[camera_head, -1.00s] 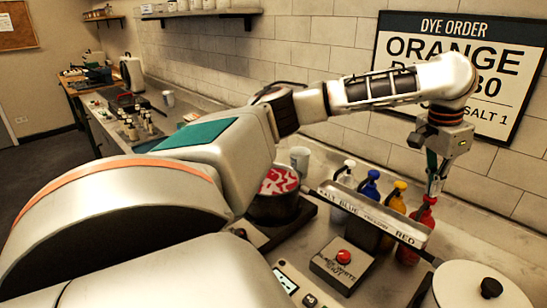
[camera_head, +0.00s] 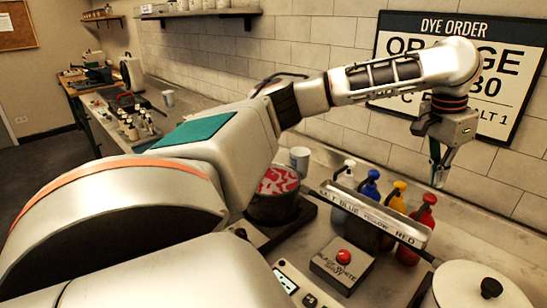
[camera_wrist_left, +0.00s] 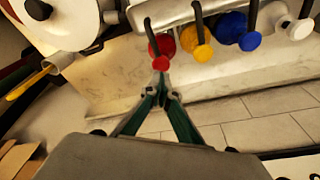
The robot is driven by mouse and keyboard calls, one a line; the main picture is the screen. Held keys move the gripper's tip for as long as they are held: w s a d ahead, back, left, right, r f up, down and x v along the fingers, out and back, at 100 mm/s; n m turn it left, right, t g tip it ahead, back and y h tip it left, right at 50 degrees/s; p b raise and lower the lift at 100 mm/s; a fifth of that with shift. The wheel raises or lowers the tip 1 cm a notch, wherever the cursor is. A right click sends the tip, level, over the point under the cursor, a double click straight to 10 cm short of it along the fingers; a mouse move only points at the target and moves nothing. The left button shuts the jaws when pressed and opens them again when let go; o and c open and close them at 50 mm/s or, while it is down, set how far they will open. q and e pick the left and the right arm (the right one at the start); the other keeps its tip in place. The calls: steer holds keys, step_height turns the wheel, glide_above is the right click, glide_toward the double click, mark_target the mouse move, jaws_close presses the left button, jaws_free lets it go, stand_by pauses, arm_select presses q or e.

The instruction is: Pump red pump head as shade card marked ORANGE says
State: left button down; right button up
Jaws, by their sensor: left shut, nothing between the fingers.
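The red pump bottle (camera_head: 421,228) stands at the right end of the labelled dispenser row, with its red pump head (camera_head: 430,198) on top. My left gripper (camera_head: 438,185) is shut and empty, its fingertips just above the red pump head; contact cannot be judged. In the left wrist view the closed fingertips (camera_wrist_left: 163,88) show close to the red pump head (camera_wrist_left: 160,63). The wall card (camera_head: 410,22) reads DYE ORDER and ORANGE; my left arm hides part of its lower lines, leaving "80" and "ALT 1". My right gripper is not in view.
Yellow (camera_head: 394,210), blue (camera_head: 369,190) and white (camera_head: 346,175) pump bottles stand left of the red one, behind the label bar (camera_head: 375,214).

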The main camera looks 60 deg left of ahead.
arm_select(q)
steer(key=shift+r, duration=2.3)
